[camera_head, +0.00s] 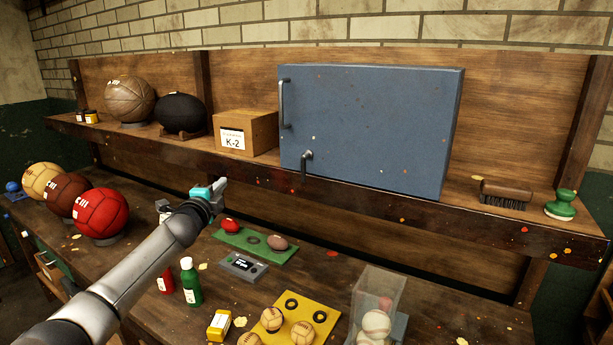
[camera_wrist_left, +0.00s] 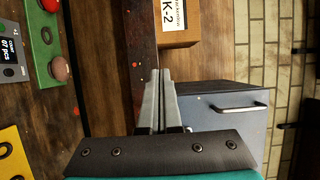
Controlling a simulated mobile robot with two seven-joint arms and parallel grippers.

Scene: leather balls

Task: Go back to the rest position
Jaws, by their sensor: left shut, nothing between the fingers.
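My left gripper (camera_head: 220,185) is shut and empty. In the head view it is held in the air above the workbench, in front of the shelf edge and below the cardboard box. In the left wrist view its two fingers (camera_wrist_left: 160,100) lie together, pointing toward the shelf edge, with nothing between them. My left arm comes in from the lower left of the head view. My right gripper does not show in either view.
The shelf (camera_head: 390,205) carries a blue cabinet (camera_head: 370,130), a K-2 box (camera_head: 245,132), two balls, a brush (camera_head: 505,193) and a green stamp (camera_head: 561,205). On the bench (camera_head: 290,280) are a red ball (camera_head: 101,213), a green bottle (camera_head: 190,282) and a clear container (camera_head: 378,300).

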